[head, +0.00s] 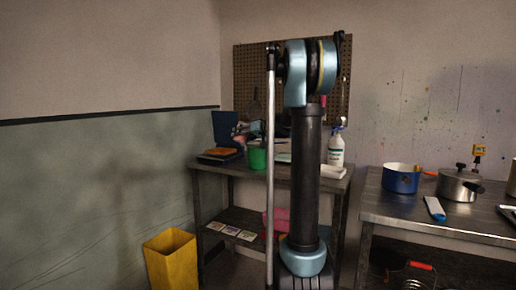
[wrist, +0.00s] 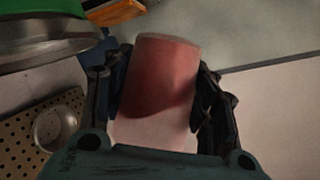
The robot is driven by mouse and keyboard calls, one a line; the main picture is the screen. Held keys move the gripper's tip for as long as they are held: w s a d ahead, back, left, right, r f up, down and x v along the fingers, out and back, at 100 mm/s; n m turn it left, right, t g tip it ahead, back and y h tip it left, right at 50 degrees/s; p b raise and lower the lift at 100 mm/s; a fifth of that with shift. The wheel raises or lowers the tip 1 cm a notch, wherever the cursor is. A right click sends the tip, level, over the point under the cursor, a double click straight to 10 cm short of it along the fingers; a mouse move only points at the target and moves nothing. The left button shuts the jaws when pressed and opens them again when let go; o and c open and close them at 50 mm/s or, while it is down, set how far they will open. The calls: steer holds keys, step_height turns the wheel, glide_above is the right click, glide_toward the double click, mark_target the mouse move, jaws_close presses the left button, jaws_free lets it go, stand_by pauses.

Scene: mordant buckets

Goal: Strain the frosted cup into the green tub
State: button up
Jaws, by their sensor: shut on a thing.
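My gripper (wrist: 160,85) is shut on the frosted cup (wrist: 155,75), with a dark finger on each side. The wrist view is roughly upside down; the cup looks near upright, with red liquid in its base end. The green tub (head: 257,158) stands on the back table; its edge also shows in the wrist view (wrist: 30,10). A round grey metal piece (wrist: 45,40), likely a strainer, lies over the tub, beside and apart from the cup.
The back table (head: 338,183) also holds books (head: 220,154) and a white bottle (head: 336,148). A pegboard (head: 252,70) hangs behind. A yellow bin (head: 171,260) stands on the floor. The right table (head: 385,205) holds a blue pot (head: 400,179) and a steel pot (head: 457,187).

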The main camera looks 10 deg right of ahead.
steer(key=shift+w+d+r+m+y+p, duration=0.3)
steer(key=shift+d+r+m+y+p, duration=0.2)
steer(key=shift+d+m+p, duration=0.1)
stand_by(0.6)
steer(key=shift+w+f+m+y+p, duration=0.1)
steer(key=shift+f+m+y+p, duration=0.25)
steer(key=shift+m, duration=0.35)
stand_by(0.4)
steer(key=shift+r+m+y+p, duration=0.45)
steer(key=shift+r+m+p, duration=0.1)
steer(key=shift+m, duration=0.15)
stand_by(1.0)
steer(key=shift+f+m+p, duration=0.25)
steer(key=shift+m+p, duration=0.45)
steer(key=shift+p, duration=0.1)
stand_by(1.8)
steer(key=shift+d+r+m+y+p, duration=0.1)
steer(key=shift+r+m+y+p, duration=0.15)
steer(key=shift+m+y+p, duration=0.2)
stand_by(1.0)
